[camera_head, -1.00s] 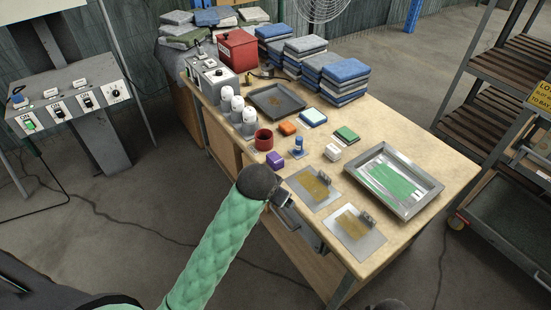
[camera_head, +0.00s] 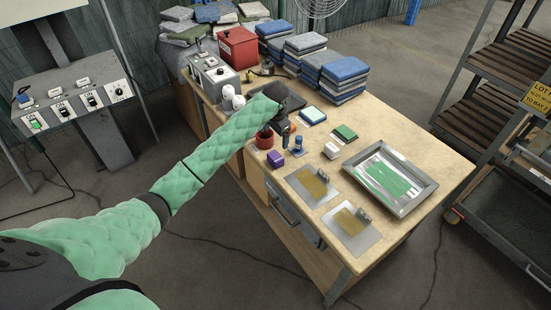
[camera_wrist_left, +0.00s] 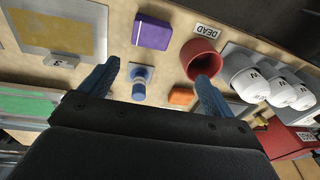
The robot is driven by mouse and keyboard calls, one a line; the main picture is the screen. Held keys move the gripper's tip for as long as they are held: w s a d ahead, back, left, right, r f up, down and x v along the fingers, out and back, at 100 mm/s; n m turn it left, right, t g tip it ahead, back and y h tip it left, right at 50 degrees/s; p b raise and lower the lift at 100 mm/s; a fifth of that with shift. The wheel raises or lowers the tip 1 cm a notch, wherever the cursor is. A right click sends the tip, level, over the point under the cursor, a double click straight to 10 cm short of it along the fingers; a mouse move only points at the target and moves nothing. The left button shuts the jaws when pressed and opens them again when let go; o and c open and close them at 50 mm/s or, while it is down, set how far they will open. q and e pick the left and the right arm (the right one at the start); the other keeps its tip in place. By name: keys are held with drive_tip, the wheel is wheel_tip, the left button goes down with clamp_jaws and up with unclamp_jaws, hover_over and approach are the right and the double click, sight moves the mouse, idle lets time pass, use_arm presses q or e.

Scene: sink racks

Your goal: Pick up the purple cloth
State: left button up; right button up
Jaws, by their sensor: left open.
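The purple cloth (camera_head: 275,159) is a small folded block lying on the table's left edge, below the red cup in the head view. It also shows near the top middle of the left wrist view (camera_wrist_left: 152,33). My left gripper (camera_head: 286,129) is over the table, beyond the cloth and close to the red cup (camera_head: 264,138). In the left wrist view its two blue fingers (camera_wrist_left: 155,84) are spread apart, with nothing held between them. A blue-knobbed stamp (camera_wrist_left: 140,80) shows between the fingers, below them. My right gripper is not in view.
An orange block (camera_wrist_left: 182,96) and white bottles (camera_wrist_left: 250,82) stand near the gripper. A dark tray (camera_head: 293,100) is partly hidden by the arm. Two metal plates (camera_head: 313,186) and a silver tray (camera_head: 425,185) lie toward the front right. Blue folded towels (camera_head: 345,75) are stacked behind.

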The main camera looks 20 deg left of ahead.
sight(276, 156)
use_arm(q)
drive_tip(key=f, duration=0.1)
drive_tip(key=f+g, duration=0.1)
drive_tip(key=s+f, duration=0.1)
drive_tip(key=shift+a, duration=0.35)
drive_tip(key=shift+s+f+m+g+h, duration=0.15)
drive_tip(key=shift+f+m+g+h, duration=0.15)
drive_tip(key=shift+f+g, duration=0.1)
drive_tip(key=shift+d+f, duration=0.1)
drive_tip(key=shift+f, duration=0.4)
drive_tip(key=shift+f+p, duration=0.45)
drive_tip(key=shift+f, duration=0.25)
drive_tip(key=f, duration=0.1)
drive_tip(key=f+p, duration=0.2)
drive_tip(key=f, duration=0.1)
drive_tip(key=shift+w+d, duration=0.25)
drive_tip(key=shift+d, duration=0.1)
drive_tip(key=shift+f+p, duration=0.3)
drive_tip(key=shift+f, duration=0.35)
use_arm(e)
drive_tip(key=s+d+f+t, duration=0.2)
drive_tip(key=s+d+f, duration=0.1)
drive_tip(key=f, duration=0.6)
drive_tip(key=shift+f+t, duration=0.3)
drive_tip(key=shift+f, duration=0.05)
use_arm(q)
drive_tip(key=c, duration=1.1)
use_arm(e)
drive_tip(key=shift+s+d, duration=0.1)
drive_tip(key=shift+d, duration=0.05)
